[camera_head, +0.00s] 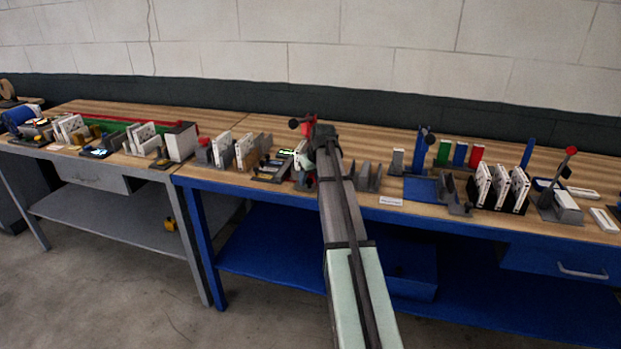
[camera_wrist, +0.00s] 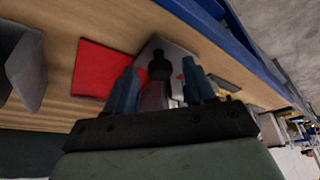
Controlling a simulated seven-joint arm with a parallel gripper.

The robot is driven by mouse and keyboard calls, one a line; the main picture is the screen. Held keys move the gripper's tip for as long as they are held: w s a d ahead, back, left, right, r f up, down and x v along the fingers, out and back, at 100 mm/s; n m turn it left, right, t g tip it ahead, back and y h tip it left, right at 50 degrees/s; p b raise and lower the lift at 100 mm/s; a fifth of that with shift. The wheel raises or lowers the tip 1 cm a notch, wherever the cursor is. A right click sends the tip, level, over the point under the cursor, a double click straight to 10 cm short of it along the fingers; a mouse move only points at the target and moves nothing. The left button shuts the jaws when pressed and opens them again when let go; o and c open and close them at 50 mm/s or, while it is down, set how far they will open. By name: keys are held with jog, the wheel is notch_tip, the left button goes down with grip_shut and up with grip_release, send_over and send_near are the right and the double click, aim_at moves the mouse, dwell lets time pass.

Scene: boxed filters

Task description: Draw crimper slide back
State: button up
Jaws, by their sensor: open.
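My gripper (camera_wrist: 158,70) is open in the wrist view, with one blue finger on each side of a dark round knob (camera_wrist: 158,66). The knob stands on a brownish post in front of a light grey block (camera_wrist: 183,64); I take this to be the crimper and its slide. I cannot tell whether the fingers touch the knob. A red plate (camera_wrist: 99,70) lies beside the block. In the head view my arm reaches over the blue bench and hides most of this spot; red parts show around the wrist, and my fingertips are not clear.
Grey upright holders (camera_head: 366,178) stand just right of my arm. A flat dark tray (camera_head: 272,170) and white boxed filters (camera_head: 245,151) stand to its left. Further right are a blue post fixture (camera_head: 422,150), more white filters (camera_head: 501,183) and a red-knobbed lever (camera_head: 571,151).

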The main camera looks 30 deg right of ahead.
grip_shut()
dwell(0.5)
